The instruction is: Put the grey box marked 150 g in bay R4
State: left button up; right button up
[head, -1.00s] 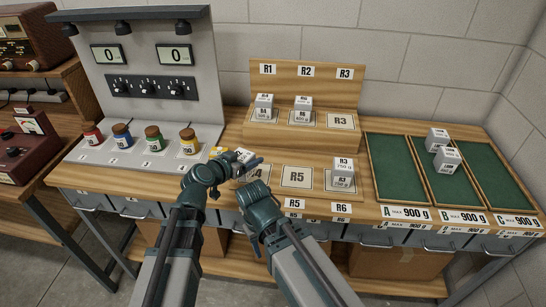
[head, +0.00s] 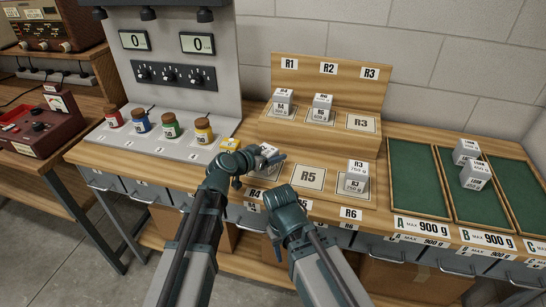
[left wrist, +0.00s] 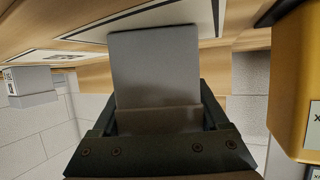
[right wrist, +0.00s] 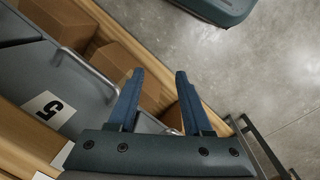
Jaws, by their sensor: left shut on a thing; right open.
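My left gripper (head: 262,160) is shut on a grey box (head: 267,152) above the left bay of the front row, where the R4 label (head: 256,194) shows on the front edge. In the left wrist view the box (left wrist: 155,70) sits between the two fingers, close to a white-framed bay plate. I cannot tell whether it touches the plate. Its mark cannot be read. The arm hides most of bay R4. My right gripper (head: 277,200) is open and empty in front of the rack; in the right wrist view its fingers (right wrist: 154,90) stand apart over the drawer fronts.
Grey boxes stand in bays R1 (head: 283,105), R2 (head: 321,110) and R6 (head: 355,178). Bays R3 (head: 361,122) and R5 (head: 309,177) are bare. Two grey boxes (head: 474,175) lie in green tray B.

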pick_arm(q)
jog(key=o, duration=1)
jog(key=shift+f, duration=0.15)
jog(key=o, duration=0.4)
jog(key=shift+r, duration=0.25)
jog(key=p+v, duration=0.4)
jog(key=v, duration=0.6)
jog(key=shift+s+a+r, duration=0.1)
jog(key=shift+s+r, duration=0.05)
jog(key=shift+s+a+r+p, duration=0.2)
jog(key=shift+s+a+p, duration=0.1)
jog(key=shift+s+a, duration=0.25)
